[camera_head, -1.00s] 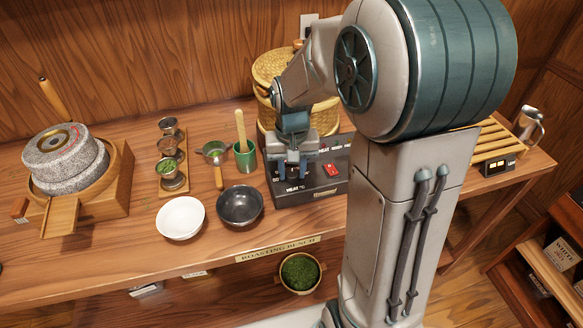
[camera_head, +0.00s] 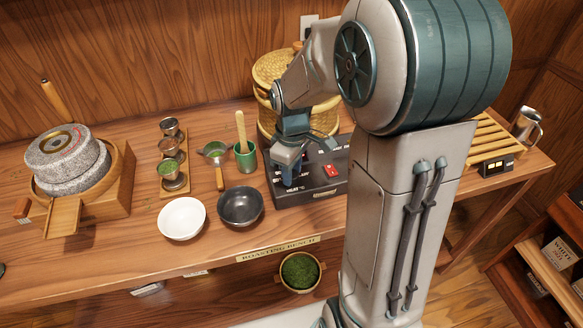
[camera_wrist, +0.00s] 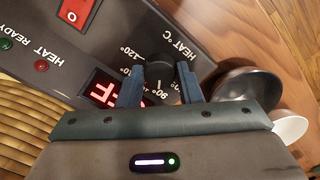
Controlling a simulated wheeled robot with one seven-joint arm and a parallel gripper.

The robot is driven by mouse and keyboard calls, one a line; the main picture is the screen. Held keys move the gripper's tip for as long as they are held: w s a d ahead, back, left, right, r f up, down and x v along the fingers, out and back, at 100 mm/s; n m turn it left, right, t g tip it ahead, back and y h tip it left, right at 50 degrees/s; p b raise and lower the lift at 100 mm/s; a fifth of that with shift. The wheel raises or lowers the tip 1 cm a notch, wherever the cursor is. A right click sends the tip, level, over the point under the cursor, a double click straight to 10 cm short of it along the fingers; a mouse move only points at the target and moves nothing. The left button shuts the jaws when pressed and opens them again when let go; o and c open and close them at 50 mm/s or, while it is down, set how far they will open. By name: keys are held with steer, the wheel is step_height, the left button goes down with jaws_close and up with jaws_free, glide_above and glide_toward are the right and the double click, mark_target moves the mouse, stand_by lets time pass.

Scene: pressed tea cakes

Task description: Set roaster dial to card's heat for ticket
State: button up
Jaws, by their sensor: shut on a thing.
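The roaster (camera_head: 325,187) is a dark control box on the bench, with a basket-like woven top behind it. Its black heat dial (camera_wrist: 160,70) shows in the wrist view, with "HEAT °C" and a numbered scale around it. My gripper (camera_wrist: 161,88) is shut on the dial, one finger on each side. It also shows low over the box in the head view (camera_head: 290,180). The dial's pointer cannot be read. A red display (camera_wrist: 100,88) is partly hidden by a finger and seems to read OFF. I cannot make out a card or ticket.
A red switch (camera_head: 332,170) sits right of the dial. A black bowl (camera_head: 240,208) and a white bowl (camera_head: 182,218) stand close to the left. A green cup (camera_head: 245,158), small sieve and stone mill (camera_head: 65,160) stand farther left. A slatted rack (camera_head: 490,140) is at right.

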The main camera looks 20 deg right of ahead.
steer(key=n+p, duration=0.1)
steer(key=n, duration=0.3)
steer(key=shift+r+n, duration=0.1)
steer(key=shift+n, duration=0.2)
steer(key=n+p, duration=0.1)
steer(key=n, duration=0.3)
steer(key=shift+w, duration=0.1)
steer(key=shift+n, duration=0.3)
steer(key=o, duration=0.7)
step_height(320, 180, up, 14)
steer(key=shift+p, duration=0.3)
steer(key=s+f+m+t, duration=0.2)
steer(key=s+m+t, duration=0.1)
steer(key=s+m, duration=1.2)
steer(key=m, duration=0.3)
steer(key=shift+f, duration=0.3)
